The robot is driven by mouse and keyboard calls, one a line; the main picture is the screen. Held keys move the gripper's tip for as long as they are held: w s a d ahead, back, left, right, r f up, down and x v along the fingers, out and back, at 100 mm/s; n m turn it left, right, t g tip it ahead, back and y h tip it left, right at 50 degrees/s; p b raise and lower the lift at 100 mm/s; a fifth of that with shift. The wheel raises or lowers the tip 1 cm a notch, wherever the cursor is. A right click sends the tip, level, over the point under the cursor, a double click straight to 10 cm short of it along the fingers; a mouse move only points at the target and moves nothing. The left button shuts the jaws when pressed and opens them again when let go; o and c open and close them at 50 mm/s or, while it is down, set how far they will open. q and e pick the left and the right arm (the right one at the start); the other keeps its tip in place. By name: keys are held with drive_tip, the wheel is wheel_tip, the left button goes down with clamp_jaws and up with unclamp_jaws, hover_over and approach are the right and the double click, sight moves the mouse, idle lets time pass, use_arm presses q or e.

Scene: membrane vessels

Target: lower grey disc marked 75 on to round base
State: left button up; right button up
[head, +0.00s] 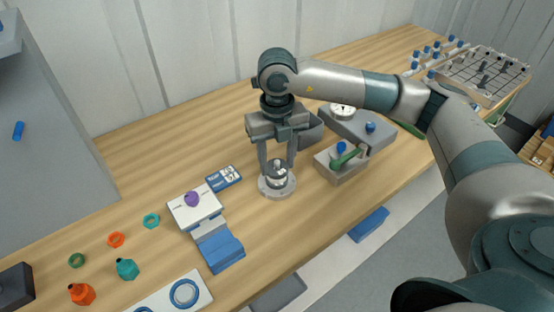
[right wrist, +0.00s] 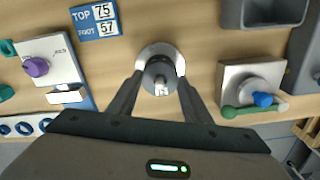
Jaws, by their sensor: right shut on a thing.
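My right gripper (head: 277,171) points straight down, with its two fingers closed around a small grey disc (head: 277,180) with a pale top piece. I cannot tell whether disc and base touch. My left gripper is not in view.
A blue sign (right wrist: 96,18) reads TOP 75 and FOOT 57. A white block with a purple knob (head: 191,199) stands left. A grey block with a green lever (head: 346,160) and a grey open bin (head: 310,131) stand right. Coloured rings and caps lie front left.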

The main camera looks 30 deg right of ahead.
drive_tip(key=o, duration=1.1)
drive_tip(key=shift+r, duration=0.15)
drive_tip(key=shift+r, duration=0.2)
wheel_tip(320, 180, up, 8)
drive_tip(key=shift+r+b, duration=0.1)
drive_tip(key=shift+b, duration=0.9)
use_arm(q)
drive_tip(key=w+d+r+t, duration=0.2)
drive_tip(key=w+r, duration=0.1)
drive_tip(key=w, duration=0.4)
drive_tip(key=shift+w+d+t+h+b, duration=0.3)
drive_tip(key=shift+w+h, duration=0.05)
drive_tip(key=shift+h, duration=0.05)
use_arm(e)
wheel_tip(320, 180, up, 8)
drive_tip(key=shift+r, duration=0.25)
